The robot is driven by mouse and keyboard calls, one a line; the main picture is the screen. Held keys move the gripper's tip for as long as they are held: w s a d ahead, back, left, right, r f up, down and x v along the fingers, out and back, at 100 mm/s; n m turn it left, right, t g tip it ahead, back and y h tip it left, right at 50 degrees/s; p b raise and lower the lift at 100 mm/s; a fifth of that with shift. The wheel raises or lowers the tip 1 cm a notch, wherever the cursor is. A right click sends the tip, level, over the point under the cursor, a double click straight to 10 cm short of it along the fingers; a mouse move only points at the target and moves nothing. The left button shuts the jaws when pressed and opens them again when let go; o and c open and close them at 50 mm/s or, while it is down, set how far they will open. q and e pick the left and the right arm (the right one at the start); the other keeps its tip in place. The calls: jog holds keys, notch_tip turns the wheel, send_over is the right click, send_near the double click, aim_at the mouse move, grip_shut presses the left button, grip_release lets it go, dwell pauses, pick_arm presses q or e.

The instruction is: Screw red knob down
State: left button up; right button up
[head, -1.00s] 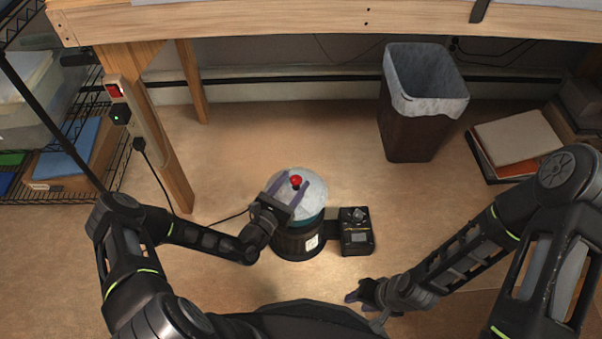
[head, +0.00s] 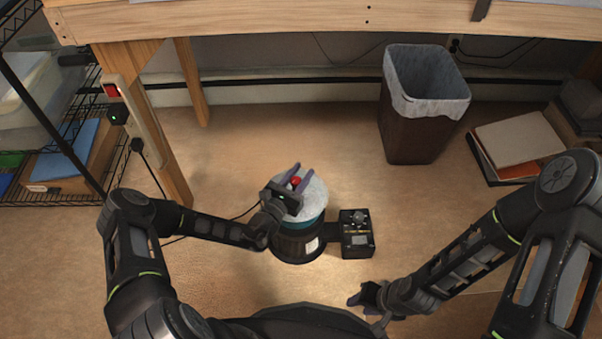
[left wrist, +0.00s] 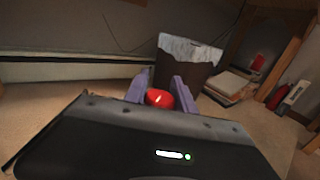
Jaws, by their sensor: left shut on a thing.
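The red knob (head: 296,182) sits on top of a round white-topped device (head: 313,196) with a teal band and a dark base. My left gripper (head: 297,175) reaches over the top, with its purple fingers on either side of the knob, and is shut on it. In the left wrist view the red knob (left wrist: 160,98) shows between the two fingers (left wrist: 160,89). My right gripper (head: 357,297) is low near my base, away from the device; its finger gap is not clear.
A black control box (head: 357,233) is joined to the device's right side. A lined trash bin (head: 420,120) stands behind to the right. A wooden table leg (head: 165,165) and wire shelf (head: 75,160) are at left. Floor in front of the bin is clear.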

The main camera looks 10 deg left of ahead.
pick_arm(q)
grip_shut()
